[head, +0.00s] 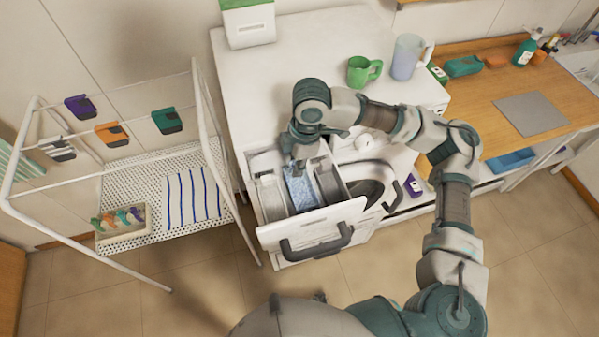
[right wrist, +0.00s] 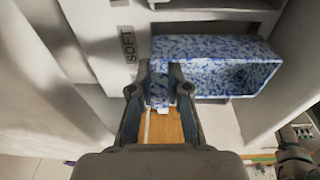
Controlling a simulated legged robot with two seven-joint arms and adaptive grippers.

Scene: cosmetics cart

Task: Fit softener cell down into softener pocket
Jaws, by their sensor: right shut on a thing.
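The softener cell (head: 301,187) is a blue-and-white speckled open box, seen over the middle of the pulled-out drawer (head: 315,222). It also shows in the right wrist view (right wrist: 215,72). My right gripper (right wrist: 161,88) is shut on one end wall of the cell, with a finger on each side; in the head view the gripper (head: 299,160) is above the back of the drawer. A SOFT label (right wrist: 129,45) is on the pale wall beside the cell. The softener pocket is mostly hidden, and I cannot tell how deep the cell sits. My left gripper is out of view.
Grey compartments (head: 271,196) flank the cell in the drawer. A round machine door (head: 372,182) is right of it. A green mug (head: 363,71) and a pale jug (head: 406,57) stand on the white top. A white wire rack (head: 150,155) stands close on the left.

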